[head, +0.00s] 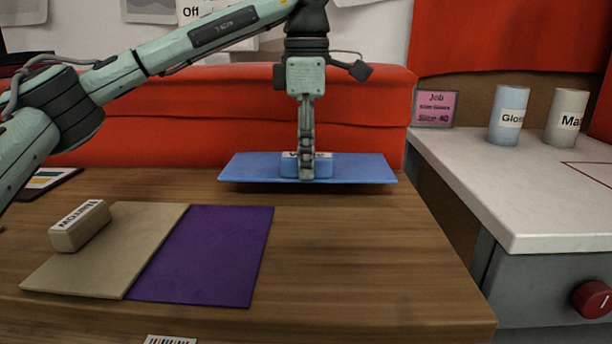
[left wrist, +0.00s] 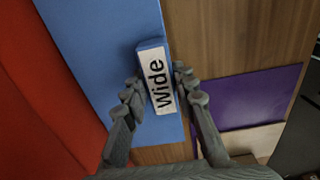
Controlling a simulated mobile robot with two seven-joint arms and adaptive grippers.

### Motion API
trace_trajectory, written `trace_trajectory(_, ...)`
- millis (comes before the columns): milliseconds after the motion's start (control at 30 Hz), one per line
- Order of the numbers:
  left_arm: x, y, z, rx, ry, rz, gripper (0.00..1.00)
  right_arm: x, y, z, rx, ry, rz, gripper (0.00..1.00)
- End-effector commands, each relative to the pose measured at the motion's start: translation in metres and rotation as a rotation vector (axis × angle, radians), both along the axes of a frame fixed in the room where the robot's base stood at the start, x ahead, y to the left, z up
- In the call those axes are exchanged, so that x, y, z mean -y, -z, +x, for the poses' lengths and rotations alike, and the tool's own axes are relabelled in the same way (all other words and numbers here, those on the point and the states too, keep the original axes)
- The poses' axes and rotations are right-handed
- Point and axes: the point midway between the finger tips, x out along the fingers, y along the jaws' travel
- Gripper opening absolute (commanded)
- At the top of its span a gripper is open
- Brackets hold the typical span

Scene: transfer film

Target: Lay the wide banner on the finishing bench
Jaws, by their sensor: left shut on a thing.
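The wide banner (head: 240,168) is a flat blue sheet with a blue block handle (head: 291,169) on it. It lies level at the back of the wooden table, in front of red fabric; I cannot tell whether it touches the wood. My left gripper (head: 306,170) points down and is shut on the handle. In the left wrist view the handle (left wrist: 158,82) reads "Wide" and sits between both fingers, with the blue sheet (left wrist: 95,50) under it. A white-topped bench (head: 520,205) stands at the right; no label names it as the finishing bench. My right gripper is not in view.
A beige sheet (head: 130,235) with a labelled block (head: 80,227) and a purple sheet (head: 205,255) lie on the wooden table (head: 350,270). Two cups (head: 508,115) (head: 566,117) and a pink job sign (head: 435,106) stand along the right bench's back. The table's front right is clear.

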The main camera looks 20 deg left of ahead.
Motion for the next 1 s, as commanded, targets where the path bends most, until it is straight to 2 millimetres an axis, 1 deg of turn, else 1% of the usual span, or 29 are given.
trace_trajectory(100,-0.001,0.019,-0.001,-0.002,0.0,0.001,0.0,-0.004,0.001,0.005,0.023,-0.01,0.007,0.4)
trace_trajectory(200,-0.001,0.032,-0.001,-0.001,-0.001,0.001,0.0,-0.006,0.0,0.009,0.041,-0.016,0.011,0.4)
trace_trajectory(667,0.0,0.036,-0.001,-0.001,-0.001,0.0,0.0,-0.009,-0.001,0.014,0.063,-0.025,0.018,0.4)
trace_trajectory(700,0.0,0.036,-0.001,-0.001,-0.001,0.0,0.29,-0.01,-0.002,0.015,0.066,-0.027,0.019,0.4)
trace_trajectory(833,0.0,0.036,-0.001,-0.001,-0.001,0.0,0.45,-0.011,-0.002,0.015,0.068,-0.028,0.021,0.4)
trace_trajectory(867,0.0,0.036,-0.001,-0.001,-0.001,0.0,0.48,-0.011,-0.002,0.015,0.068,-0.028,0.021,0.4)
trace_trajectory(1000,0.0,0.036,-0.001,-0.001,-0.001,0.0,0.48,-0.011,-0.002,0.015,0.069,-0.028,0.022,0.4)
